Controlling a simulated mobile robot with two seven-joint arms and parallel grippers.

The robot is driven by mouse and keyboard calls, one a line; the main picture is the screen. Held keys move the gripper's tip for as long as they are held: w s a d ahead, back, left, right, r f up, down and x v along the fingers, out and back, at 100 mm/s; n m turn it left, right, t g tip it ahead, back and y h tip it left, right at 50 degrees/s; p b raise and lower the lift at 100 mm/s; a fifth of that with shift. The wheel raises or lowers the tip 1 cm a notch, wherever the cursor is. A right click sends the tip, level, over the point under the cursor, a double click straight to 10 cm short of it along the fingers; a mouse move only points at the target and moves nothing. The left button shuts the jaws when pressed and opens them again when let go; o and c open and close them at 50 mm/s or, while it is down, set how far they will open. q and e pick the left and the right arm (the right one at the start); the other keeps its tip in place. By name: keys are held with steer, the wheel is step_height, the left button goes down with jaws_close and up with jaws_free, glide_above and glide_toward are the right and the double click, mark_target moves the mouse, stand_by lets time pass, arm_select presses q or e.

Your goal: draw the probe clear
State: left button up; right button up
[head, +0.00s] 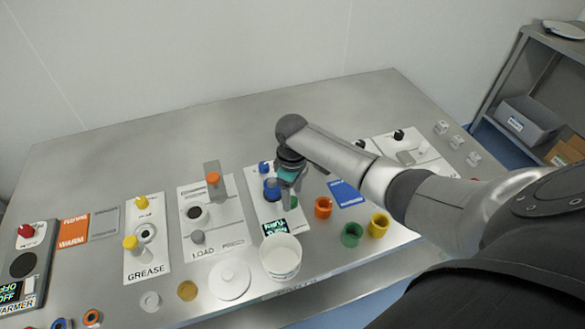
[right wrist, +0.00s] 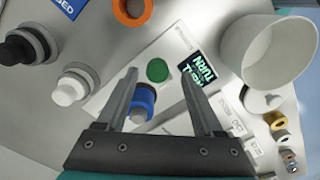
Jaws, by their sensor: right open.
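A blue-collared cylindrical piece (head: 271,189), which may be the probe, stands on a white panel (head: 262,208) in the middle of the table. In the right wrist view the blue collar with a grey end (right wrist: 142,103) shows between the fingers, nearer the left one. My right gripper (head: 288,200) points down over this panel, open, with nothing seen held in it. It also shows in the right wrist view (right wrist: 158,74). Whether a finger touches the blue piece I cannot tell. My left gripper is not in view.
A white cup (head: 281,258) stands just in front of the panel. Orange (head: 323,207), green (head: 352,234) and yellow (head: 379,224) rings lie to the right. The LOAD panel (head: 226,232) and GREASE panel (head: 147,257) are to the left. The back of the table is clear.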

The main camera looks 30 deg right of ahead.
mark_target(292, 201)
step_height(292, 201, up, 13)
steer(key=p, duration=0.2)
steer(key=shift+r, duration=0.2)
